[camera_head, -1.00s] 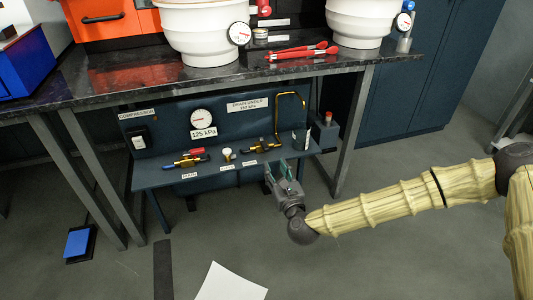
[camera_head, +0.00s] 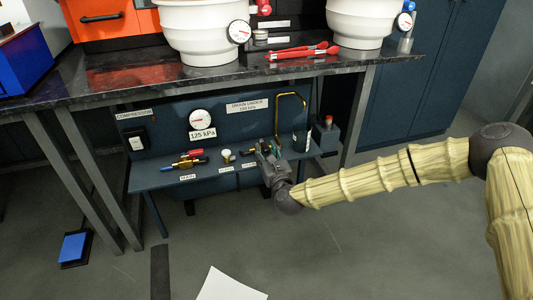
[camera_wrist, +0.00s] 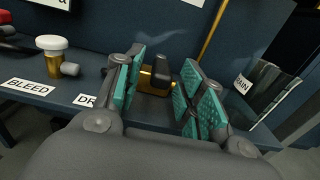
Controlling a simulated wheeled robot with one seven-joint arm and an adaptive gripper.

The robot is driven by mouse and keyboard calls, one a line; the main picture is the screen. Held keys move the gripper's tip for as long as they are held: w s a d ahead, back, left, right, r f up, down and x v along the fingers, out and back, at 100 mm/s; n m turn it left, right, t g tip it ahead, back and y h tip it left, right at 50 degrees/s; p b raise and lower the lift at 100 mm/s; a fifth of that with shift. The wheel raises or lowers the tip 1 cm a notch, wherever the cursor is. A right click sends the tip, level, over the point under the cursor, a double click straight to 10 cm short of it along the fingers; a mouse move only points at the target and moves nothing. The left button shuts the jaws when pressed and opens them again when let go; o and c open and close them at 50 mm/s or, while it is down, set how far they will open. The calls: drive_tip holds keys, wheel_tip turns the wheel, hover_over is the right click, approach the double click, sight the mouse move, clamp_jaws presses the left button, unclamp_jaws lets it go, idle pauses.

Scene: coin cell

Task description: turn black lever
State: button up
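The black lever (camera_wrist: 161,68) stands on a brass valve (camera_wrist: 150,82) in the wrist view, between and just beyond my fingers. My gripper (camera_wrist: 160,88) is open, with one teal-padded finger on each side of the lever; dark gaps show between the pads and the lever. In the head view my gripper (camera_head: 268,150) is at the right part of the low shelf and largely hides the valve and lever.
The blue shelf (camera_head: 160,180) also carries the red-handled main valve (camera_head: 190,160) and the white-capped bleed knob (camera_wrist: 52,44). A bent brass pipe (camera_head: 290,96) rises behind my gripper. A clear container (camera_head: 301,141) stands close on the right. The tabletop (camera_head: 130,85) overhangs above.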

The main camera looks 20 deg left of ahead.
drive_tip(key=shift+c, duration=0.4)
clamp_jaws()
